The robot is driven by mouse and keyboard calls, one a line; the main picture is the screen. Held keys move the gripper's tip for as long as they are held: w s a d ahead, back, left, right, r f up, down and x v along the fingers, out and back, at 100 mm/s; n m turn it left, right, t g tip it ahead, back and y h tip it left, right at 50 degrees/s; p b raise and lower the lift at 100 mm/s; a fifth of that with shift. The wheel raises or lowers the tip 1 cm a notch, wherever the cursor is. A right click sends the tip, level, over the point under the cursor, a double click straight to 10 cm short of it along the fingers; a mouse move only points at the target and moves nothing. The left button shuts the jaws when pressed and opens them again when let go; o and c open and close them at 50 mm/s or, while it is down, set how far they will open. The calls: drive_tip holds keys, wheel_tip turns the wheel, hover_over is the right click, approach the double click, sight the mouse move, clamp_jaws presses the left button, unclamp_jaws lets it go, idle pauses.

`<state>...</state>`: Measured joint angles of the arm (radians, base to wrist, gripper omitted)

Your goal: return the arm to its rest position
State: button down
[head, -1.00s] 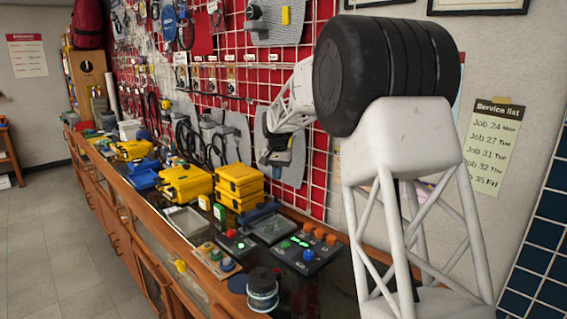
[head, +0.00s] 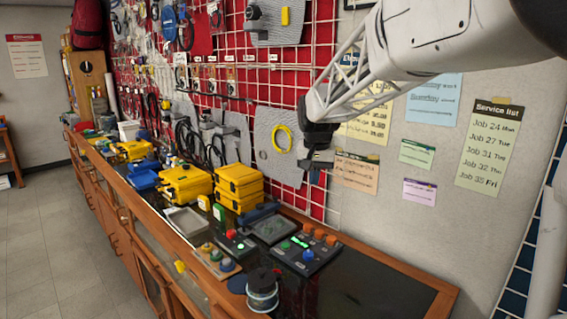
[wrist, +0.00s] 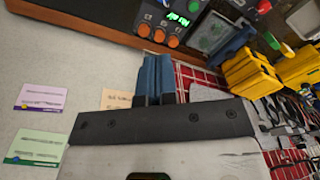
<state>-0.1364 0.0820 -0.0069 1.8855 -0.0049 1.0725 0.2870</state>
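My gripper (head: 315,176) hangs in the air above the right part of the counter, in front of the right edge of the red pegboard. It points downward and is apart from the counter. In the wrist view its two blue fingers (wrist: 155,77) lie side by side with no visible gap, and nothing shows between them. My arm comes in from the upper right of the head view.
The wooden counter (head: 400,290) has bare dark top at its right end. A panel with orange knobs (head: 307,254), a wire spool (head: 262,290) and stacked yellow cases (head: 238,187) stand on it. The red pegboard (head: 322,70) and wall notes (head: 356,172) are behind my gripper.

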drive_tip(key=s+d, duration=0.3)
drive_tip(key=s, duration=0.8)
drive_tip(key=s+d, duration=0.4)
drive_tip(key=s, duration=0.7)
drive_tip(key=s+d+f, duration=0.1)
drive_tip(key=s+f, duration=0.2)
drive_tip(key=s, duration=0.3)
drive_tip(key=s+d+f+n+t, duration=0.1)
drive_tip(key=s+f, duration=0.1)
drive_tip(key=s, duration=0.5)
drive_tip(key=s+d+f, duration=0.1)
drive_tip(key=s+f, duration=0.2)
drive_tip(key=s, duration=0.3)
drive_tip(key=shift+s+f+n, duration=0.25)
drive_tip(key=shift+f+n, duration=0.05)
drive_tip(key=shift+f, duration=0.05)
